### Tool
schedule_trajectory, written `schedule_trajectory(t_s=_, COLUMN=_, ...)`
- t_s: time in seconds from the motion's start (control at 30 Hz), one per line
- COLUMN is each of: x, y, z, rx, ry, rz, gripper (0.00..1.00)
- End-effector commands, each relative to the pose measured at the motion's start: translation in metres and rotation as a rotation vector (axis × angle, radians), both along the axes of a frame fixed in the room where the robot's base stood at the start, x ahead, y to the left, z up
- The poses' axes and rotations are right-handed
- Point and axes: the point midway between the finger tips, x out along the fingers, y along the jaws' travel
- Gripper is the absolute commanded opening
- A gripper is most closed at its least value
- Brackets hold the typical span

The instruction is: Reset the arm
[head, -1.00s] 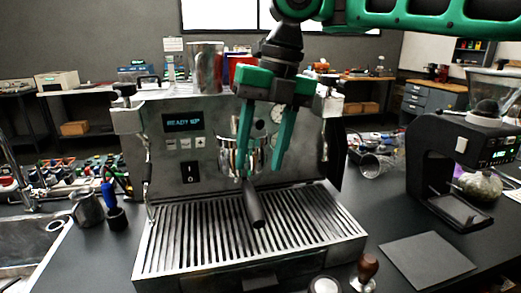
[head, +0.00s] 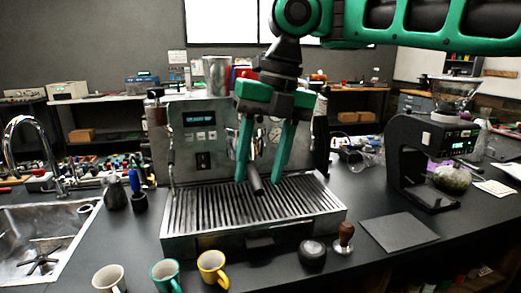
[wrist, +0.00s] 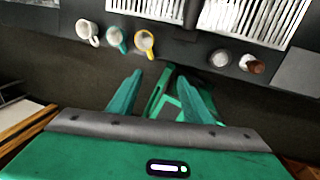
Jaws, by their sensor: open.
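My gripper (head: 260,180) hangs from the green arm with its green fingers pointing down, open and empty. In the head view it overlaps the front of the silver espresso machine (head: 203,145). The black portafilter handle (head: 254,178) shows between the fingers, pointing forward from the machine. In the wrist view the open fingers (wrist: 160,80) are over the dark area in front of the counter, apart from the machine's drip tray (wrist: 240,15). The portafilter's basket is mostly hidden by the gripper in the head view.
White (head: 108,280), teal (head: 166,276) and yellow (head: 212,270) mugs stand at the counter's front. A dark round puck (head: 313,256) and wooden-handled tamper (head: 344,240) are right of them. A grey mat (head: 400,232) and black grinder (head: 408,160) are right; a sink (head: 40,240) is left.

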Motion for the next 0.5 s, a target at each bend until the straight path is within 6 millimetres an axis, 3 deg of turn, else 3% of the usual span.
schedule_trajectory(t_s=0.37, x=0.016, y=-0.069, z=-0.027, rx=-0.011, ry=0.125, rz=-0.696, gripper=0.45)
schedule_trajectory(t_s=0.5, x=0.020, y=-0.104, z=-0.042, rx=-0.014, ry=0.184, rz=-1.037, gripper=0.45)
